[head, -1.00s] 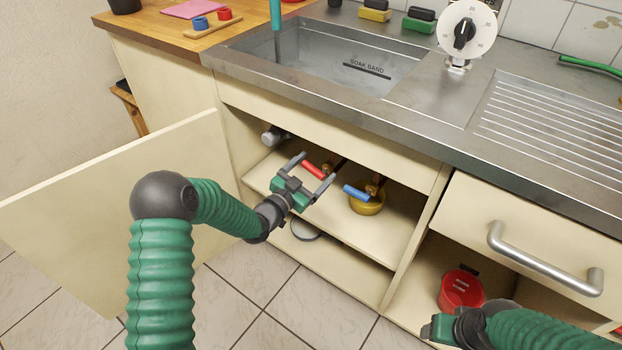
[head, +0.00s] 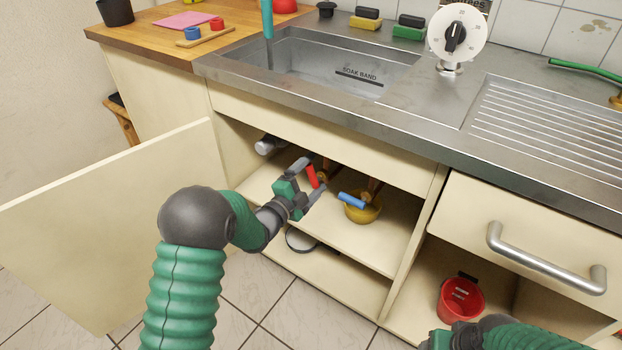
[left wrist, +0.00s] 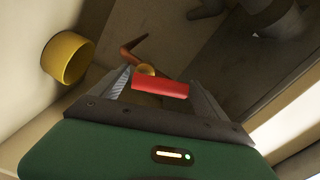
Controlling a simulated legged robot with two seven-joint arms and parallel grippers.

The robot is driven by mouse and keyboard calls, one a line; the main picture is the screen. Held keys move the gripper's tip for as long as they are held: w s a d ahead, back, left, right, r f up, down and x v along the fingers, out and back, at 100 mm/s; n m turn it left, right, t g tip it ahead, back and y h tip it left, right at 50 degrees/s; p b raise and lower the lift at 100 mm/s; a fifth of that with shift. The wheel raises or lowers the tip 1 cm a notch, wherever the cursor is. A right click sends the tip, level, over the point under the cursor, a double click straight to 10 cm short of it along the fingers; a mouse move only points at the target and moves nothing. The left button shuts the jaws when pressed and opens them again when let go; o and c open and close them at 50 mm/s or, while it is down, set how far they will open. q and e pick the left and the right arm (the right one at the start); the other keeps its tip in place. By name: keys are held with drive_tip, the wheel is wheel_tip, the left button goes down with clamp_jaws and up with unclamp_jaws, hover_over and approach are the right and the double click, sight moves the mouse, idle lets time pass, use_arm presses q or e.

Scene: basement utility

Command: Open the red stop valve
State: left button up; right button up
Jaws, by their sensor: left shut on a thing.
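The red stop valve's handle (head: 312,176) is in the open cupboard under the sink, on a brass fitting at a pipe. My left gripper (head: 313,177) is at it, with a finger on either side. In the left wrist view the red handle (left wrist: 160,86) lies crosswise between the two fingers, with the brass fitting (left wrist: 147,70) behind it. The left gripper is shut on this handle. My right gripper (head: 442,341) is at the bottom edge, away from the valve; its fingers are not visible.
A blue-handled valve (head: 351,200) is just right of the red one, above a yellow bowl (head: 360,213). A grey pipe end (head: 266,147) is at the left. The cupboard door (head: 110,220) stands open. A red bucket (head: 460,300) is in the right compartment.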

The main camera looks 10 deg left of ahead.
use_arm(q)
drive_tip(key=shift+s+d+f+m+b, duration=0.15)
drive_tip(key=shift+m+b, duration=0.1)
drive_tip(key=shift+m, duration=0.45)
drive_tip(key=shift+d+f+m+b, duration=0.1)
drive_tip(key=shift+d+m+b, duration=0.15)
drive_tip(key=shift+m, duration=0.45)
drive_tip(key=shift+s+d+f+m+b, duration=0.1)
drive_tip(key=shift+m+b, duration=0.2)
drive_tip(key=shift+m, duration=0.4)
drive_tip(key=o, duration=1.9)
drive_tip(key=shift+o, duration=0.2)
drive_tip(key=shift+r, duration=0.15)
drive_tip(key=shift+s+a+r, duration=0.1)
drive_tip(key=shift+s, duration=0.1)
drive_tip(key=p+v, duration=0.5)
drive_tip(key=v, duration=1.1)
drive_tip(key=shift+s, duration=0.2)
drive_tip(key=shift+w, duration=0.1)
